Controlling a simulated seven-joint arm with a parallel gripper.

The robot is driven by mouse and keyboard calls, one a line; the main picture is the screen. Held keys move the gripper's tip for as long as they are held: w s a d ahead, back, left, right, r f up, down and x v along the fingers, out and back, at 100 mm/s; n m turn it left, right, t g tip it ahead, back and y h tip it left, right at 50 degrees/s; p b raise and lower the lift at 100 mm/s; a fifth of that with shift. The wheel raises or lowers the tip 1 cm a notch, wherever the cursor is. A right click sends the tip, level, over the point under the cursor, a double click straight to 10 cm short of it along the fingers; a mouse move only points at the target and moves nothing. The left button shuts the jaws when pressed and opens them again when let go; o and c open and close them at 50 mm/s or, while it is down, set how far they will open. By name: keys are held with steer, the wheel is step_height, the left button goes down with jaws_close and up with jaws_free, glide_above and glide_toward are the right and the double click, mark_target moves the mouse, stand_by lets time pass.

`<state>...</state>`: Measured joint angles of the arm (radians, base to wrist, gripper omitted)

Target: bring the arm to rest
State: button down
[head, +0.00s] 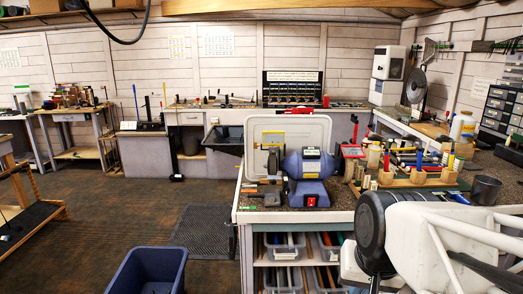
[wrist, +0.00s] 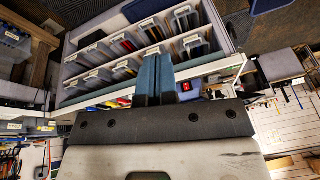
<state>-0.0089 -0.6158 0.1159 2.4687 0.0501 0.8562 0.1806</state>
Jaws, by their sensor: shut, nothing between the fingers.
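My gripper (wrist: 152,80) shows in the wrist view, its two blue-grey fingers side by side and shut with nothing between them. The wrist view is roughly upside down and looks toward the front of the workbench. The fingertips overlap the shelf bins in the picture; no contact is visible. In the head view my white and black arm fills the lower right, and I cannot make out the gripper there. The blue bench grinder (head: 310,165) with its red switch stands on the workbench (head: 340,209); part of it shows beside the fingers in the wrist view (wrist: 187,88).
Several clear bins (head: 283,249) sit on shelves under the workbench. A dark blue tub (head: 147,270) stands on the floor at the front. Bottles, wooden blocks and a dark cup (head: 485,190) crowd the bench's right side near my arm. Floor at left centre is mostly clear.

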steer(key=s, duration=0.1)
steer(key=s+d+f+n, duration=0.1)
steer(key=s+n+g, duration=0.1)
steer(key=s, duration=0.1)
steer(key=shift+d+f+h, duration=0.2)
steer(key=shift+f+h, duration=0.1)
